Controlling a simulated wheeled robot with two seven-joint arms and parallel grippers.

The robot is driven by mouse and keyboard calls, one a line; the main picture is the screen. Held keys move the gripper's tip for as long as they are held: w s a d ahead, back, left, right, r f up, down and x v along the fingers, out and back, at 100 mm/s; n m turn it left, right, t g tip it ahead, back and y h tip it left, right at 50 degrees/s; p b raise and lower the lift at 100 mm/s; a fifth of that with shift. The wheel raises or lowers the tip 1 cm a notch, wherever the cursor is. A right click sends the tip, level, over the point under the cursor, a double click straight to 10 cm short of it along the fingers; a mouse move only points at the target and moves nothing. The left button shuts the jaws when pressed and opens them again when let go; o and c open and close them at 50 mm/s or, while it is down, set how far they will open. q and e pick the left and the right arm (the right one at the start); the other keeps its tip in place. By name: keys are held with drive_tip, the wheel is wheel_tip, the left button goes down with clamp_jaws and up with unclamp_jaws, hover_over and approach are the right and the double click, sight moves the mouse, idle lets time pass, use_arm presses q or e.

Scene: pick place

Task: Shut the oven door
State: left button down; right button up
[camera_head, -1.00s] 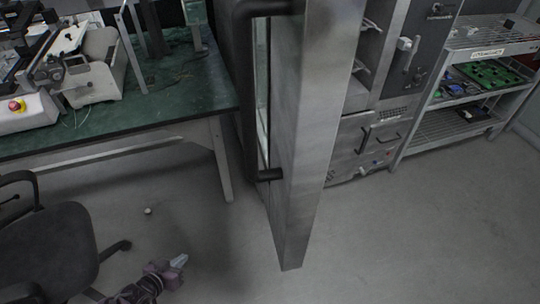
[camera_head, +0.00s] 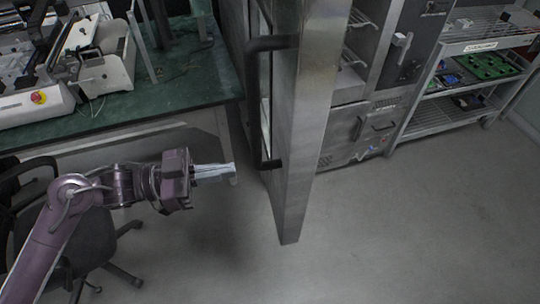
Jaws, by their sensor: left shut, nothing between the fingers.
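The oven door (camera_head: 305,125) stands wide open, its edge facing me in the middle of the view. A black bar handle (camera_head: 251,100) runs along its left face. The oven (camera_head: 355,130) is behind the door to the right, with its inside partly showing and the rest hidden by the door. My left gripper (camera_head: 232,171) is shut and empty. It points right, to the left of the door and a little short of the handle's lower end, apart from it. My right gripper is not in view.
A green-topped workbench (camera_head: 180,100) with equipment stands at the left. A black office chair (camera_head: 90,245) is behind my left arm. A metal shelf rack (camera_head: 440,120) with circuit boards stands at the right. The floor in front and right of the door is clear.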

sight(287, 161)
use_arm(q)
drive_tip(key=p+x, duration=0.3)
drive_tip(key=x, duration=0.6)
drive_tip(key=shift+r+p, duration=0.2)
drive_tip(key=shift+p, duration=0.1)
drive_tip(key=shift+d+f, duration=0.15)
drive_tip(key=shift+d, duration=0.2)
